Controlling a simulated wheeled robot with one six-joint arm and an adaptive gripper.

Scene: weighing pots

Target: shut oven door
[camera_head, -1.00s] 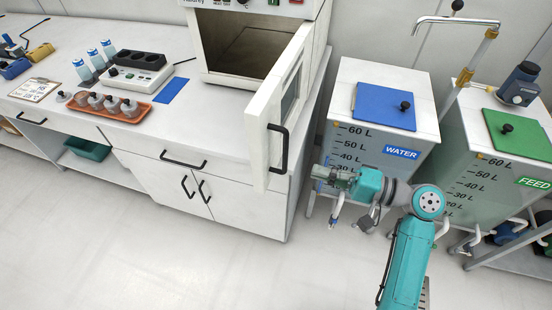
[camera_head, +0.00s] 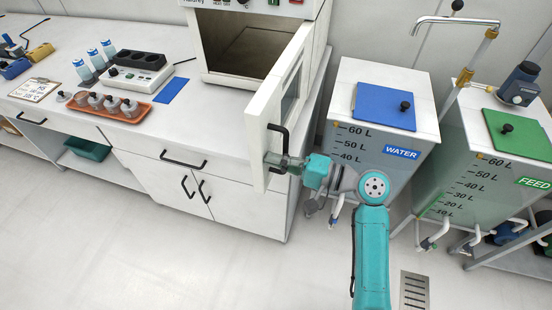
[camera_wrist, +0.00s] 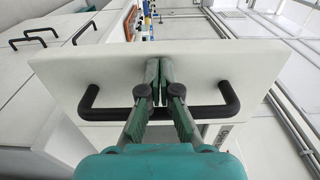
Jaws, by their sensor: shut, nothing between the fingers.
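The oven (camera_head: 240,40) stands on the bench with its white door (camera_head: 268,115) standing open toward me, and the dark, empty-looking cavity shows. The door has a black bar handle (camera_head: 280,150) on its outer face, also seen in the wrist view (camera_wrist: 105,113). My gripper (camera_head: 270,160) is shut and empty, at the door's outer face by the lower part of the handle. In the wrist view, my gripper (camera_wrist: 159,68) crosses in front of the handle's middle, with its tips at the door face (camera_wrist: 215,65). I cannot tell whether they touch it.
The water tank (camera_head: 375,150) with a blue lid and the feed tank (camera_head: 500,165) stand right of the bench. An orange tray of pots (camera_head: 133,119), a scale-like device (camera_head: 140,72) and a blue mat (camera_head: 171,90) lie left of the oven. The floor in front is clear.

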